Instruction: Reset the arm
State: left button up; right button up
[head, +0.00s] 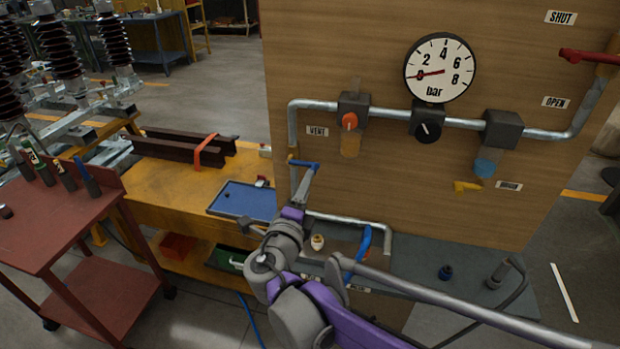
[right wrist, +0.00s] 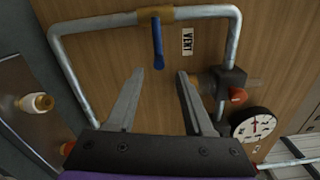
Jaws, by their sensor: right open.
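My right gripper (head: 303,188) is in front of the wooden panel, near the blue lever (head: 303,163) on the left pipe. In the right wrist view my right gripper (right wrist: 158,82) has its two fingers well apart with nothing between them. The blue lever (right wrist: 157,42) shows beyond the fingertips, hanging from a brass valve on the pipe. My left gripper is not in view.
The panel (head: 330,60) carries a pressure gauge (head: 440,68) with its needle near 0, an orange vent knob (head: 349,121) and a red lever (head: 588,57). A blue tray (head: 243,201) lies on the yellow bench. A red cart (head: 55,215) stands left.

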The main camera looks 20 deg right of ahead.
jog(key=shift+s+a, duration=0.1)
jog(key=shift+s, duration=0.1)
dwell(0.3)
jog(key=s+d+f+m+g+y+p, duration=0.1)
jog(key=s+d+f+m+g, duration=0.4)
jog(key=m, duration=0.6)
jog(key=s+d+f+m+g+y+p, duration=0.1)
jog(key=s+d+f+m+g+y, duration=0.1)
jog(key=s+f+m, duration=0.55)
jog(key=s+a+f+m+g+y, duration=0.1)
jog(key=s+m, duration=0.3)
jog(key=m, duration=0.5)
jog(key=s+a+f+m+y+p, duration=0.1)
jog(key=s+a+f+m+y, duration=0.1)
jog(key=m, duration=0.6)
jog(key=s+a+f+m+g+y+p, duration=0.1)
jog(key=s+a+m+y, duration=0.3)
jog(key=m, duration=0.5)
jog(key=shift+s+f+m+g, duration=0.3)
jog(key=shift+s+f+m, duration=0.1)
jog(key=shift+s, duration=0.8)
